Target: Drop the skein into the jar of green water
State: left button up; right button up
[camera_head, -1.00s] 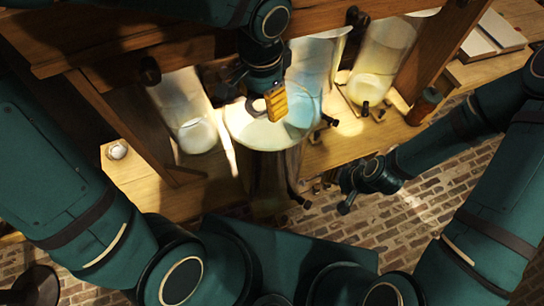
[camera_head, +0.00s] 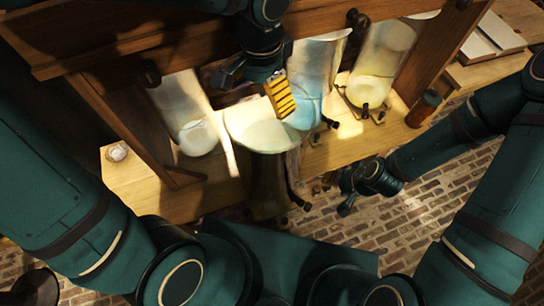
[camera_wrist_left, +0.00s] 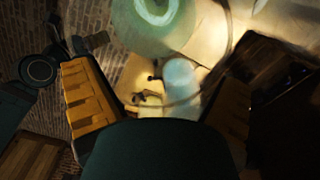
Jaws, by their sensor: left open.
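My left gripper (camera_head: 254,94) is open above the back side of a wide, round, pale-green vessel (camera_head: 262,130). Its yellow ridged pad faces the head camera. In the left wrist view the gripper (camera_wrist_left: 160,85) has both yellow pads spread wide with nothing between them. Beyond them, at the top edge, is a green disc (camera_wrist_left: 135,32) with a pale ring (camera_wrist_left: 157,10) on or in it. I cannot tell whether this ring is the skein, and no other skein shows. My right gripper (camera_head: 358,188) hangs low at the right, away from the jars.
A jar of whitish liquid (camera_head: 197,138), a jar of blue liquid (camera_head: 305,110) and a jar of yellow liquid (camera_head: 370,88) stand along the wooden rack. A small brown bottle (camera_head: 423,107) is at right. A small white round item (camera_head: 117,152) is on the bench at left.

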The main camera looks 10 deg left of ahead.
pick_arm(q)
jog(key=shift+r, duration=2.65)
